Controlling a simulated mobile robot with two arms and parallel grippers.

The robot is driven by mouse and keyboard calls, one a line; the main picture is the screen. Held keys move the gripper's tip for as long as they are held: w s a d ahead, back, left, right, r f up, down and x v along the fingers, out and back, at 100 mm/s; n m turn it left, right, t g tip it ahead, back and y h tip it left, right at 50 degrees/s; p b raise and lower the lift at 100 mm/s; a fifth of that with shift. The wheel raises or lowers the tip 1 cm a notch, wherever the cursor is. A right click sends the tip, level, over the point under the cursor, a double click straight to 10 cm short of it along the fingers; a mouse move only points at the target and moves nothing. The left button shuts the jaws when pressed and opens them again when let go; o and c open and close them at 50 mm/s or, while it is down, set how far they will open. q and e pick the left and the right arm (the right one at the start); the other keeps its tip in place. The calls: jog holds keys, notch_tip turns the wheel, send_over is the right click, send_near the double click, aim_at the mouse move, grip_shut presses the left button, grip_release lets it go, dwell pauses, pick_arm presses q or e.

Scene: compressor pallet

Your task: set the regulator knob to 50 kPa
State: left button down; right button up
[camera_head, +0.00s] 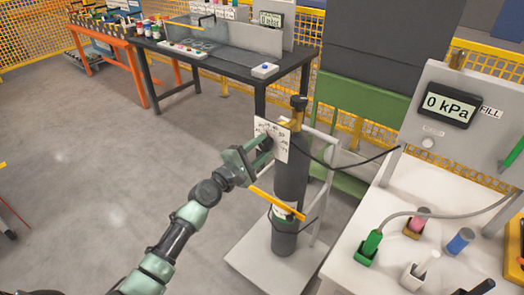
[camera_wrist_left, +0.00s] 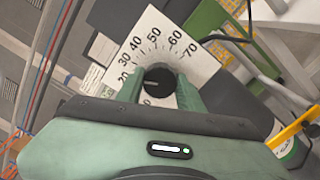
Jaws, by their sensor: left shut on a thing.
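The regulator knob (camera_wrist_left: 159,80) is round and black, in the middle of a white dial plate (camera_wrist_left: 181,42) with printed numbers; 20 to 70 are readable. My left gripper (camera_wrist_left: 160,90) is shut on the knob, one finger on each side. A small light mark shows on the knob's face, but I cannot tell exactly which number it points to. In the head view my left gripper (camera_head: 268,145) is at the dial plate (camera_head: 275,124) on the dark cylinder (camera_head: 291,178). The display (camera_head: 450,105) on the right panel reads 0 kPa. My right gripper is not in view.
The cylinder stands on a pale pallet base (camera_head: 252,262) beside a white table (camera_head: 362,284) holding green, pink, white and blue items. A black hose (camera_head: 345,166) runs from the cylinder to the right. A dark workbench (camera_head: 230,58) stands behind.

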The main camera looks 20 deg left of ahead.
pick_arm(q)
jog(key=m+b, duration=0.1)
jog(key=m, duration=0.3)
jog(key=shift+f, duration=0.15)
jog(key=m+b, duration=0.1)
jog(key=m, duration=0.2)
jog(key=shift+m, duration=0.3)
jog(key=m, duration=0.3)
jog(key=shift+b, duration=0.35)
jog(key=shift+m, duration=1.8)
jog(key=c, duration=0.9)
grip_release()
